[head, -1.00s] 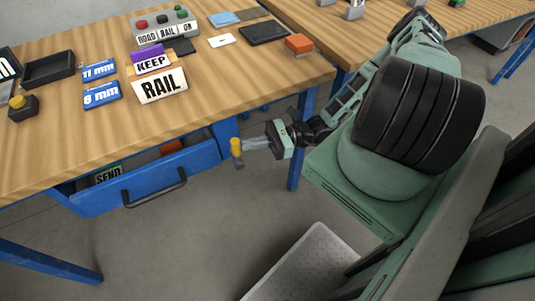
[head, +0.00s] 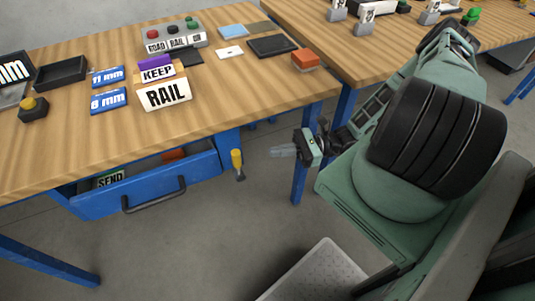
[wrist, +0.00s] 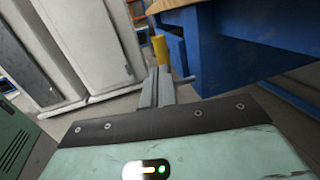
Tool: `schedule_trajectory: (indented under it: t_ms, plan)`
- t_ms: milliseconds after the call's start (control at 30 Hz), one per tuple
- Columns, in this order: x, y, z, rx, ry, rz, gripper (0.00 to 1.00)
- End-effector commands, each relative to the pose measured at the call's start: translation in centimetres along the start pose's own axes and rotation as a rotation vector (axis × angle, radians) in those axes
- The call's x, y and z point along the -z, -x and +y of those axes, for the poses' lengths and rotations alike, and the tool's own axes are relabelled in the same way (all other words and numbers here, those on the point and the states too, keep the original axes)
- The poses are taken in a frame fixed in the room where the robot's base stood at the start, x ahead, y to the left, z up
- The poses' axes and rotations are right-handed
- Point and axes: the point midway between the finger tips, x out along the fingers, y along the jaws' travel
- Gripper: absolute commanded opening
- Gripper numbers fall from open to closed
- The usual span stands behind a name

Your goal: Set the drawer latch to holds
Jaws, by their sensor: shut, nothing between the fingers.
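The drawer latch shows as a yellow handle (head: 237,160) on a grey end, at the right of the blue drawer (head: 150,187), below the table edge. The yellow part is upright, above the grey part. The drawer stands open, with its dark handle on the front. My gripper (head: 274,152) is right of the latch, pointing at it, with a visible gap between them. Its fingers are shut and empty. In the wrist view, the yellow handle (wrist: 160,48) shows just beyond the fingertips (wrist: 160,75), which hide its lower part.
A SEND card (head: 110,179) and an orange-red thing (head: 174,154) lie in the drawer. A blue table leg (head: 299,180) is below my gripper. Floor in front is open.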

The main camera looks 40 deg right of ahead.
Motion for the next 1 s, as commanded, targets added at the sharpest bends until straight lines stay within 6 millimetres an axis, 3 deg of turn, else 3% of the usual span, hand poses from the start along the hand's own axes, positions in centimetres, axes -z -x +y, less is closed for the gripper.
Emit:
schedule_trajectory:
  t_ms: [200, 333, 1000]
  plan:
    - [-0.2, 4.0, 0.0, 0.002, 0.001, 0.004, 0.0]
    - [-0.3, 5.5, 0.0, 0.001, 0.0, 0.004, 0.0]
    - [-0.5, 6.2, 0.0, 0.001, -0.001, 0.001, 0.0]
